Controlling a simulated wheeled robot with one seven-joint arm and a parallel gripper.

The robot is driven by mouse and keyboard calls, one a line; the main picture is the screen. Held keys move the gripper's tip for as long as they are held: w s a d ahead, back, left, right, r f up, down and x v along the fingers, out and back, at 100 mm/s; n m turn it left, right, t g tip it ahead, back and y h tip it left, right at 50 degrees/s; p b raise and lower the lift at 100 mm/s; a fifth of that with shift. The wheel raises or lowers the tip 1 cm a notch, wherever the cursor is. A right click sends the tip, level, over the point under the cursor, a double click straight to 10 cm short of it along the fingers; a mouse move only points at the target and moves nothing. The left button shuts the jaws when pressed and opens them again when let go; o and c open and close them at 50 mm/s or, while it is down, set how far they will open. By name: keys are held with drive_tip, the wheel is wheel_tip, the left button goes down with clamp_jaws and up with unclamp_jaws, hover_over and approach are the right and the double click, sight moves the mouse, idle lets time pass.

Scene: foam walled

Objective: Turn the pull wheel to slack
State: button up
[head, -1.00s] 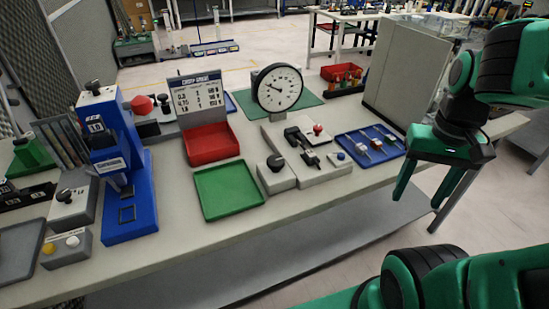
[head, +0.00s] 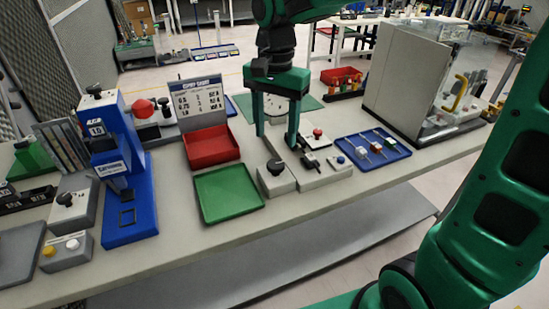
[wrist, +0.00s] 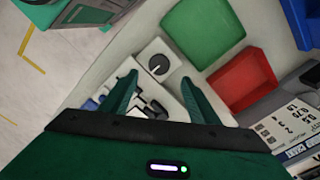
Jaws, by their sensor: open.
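A round black knob (head: 275,165), which I take for the pull wheel, sits on a light grey block at the near left end of the test fixture (head: 320,177). In the wrist view the knob (wrist: 158,64) shows a pale pointer line. My gripper (head: 276,141) points down, open and empty, above the fixture and just behind the knob in the head view. In the wrist view my gripper (wrist: 158,77) has its fingertips spread, with the knob a little beyond and between them, apart from both.
A green tray (head: 228,192) lies left of the knob, with a red bin (head: 211,147) behind it. A blue tray (head: 373,147) with small parts is to the right. A tall grey panel (head: 402,75) stands further right. A blue press (head: 126,180) stands at left.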

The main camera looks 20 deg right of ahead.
sight(276, 163)
wheel_tip(276, 163, down, 9)
idle(0.4)
drive_tip(key=c, duration=1)
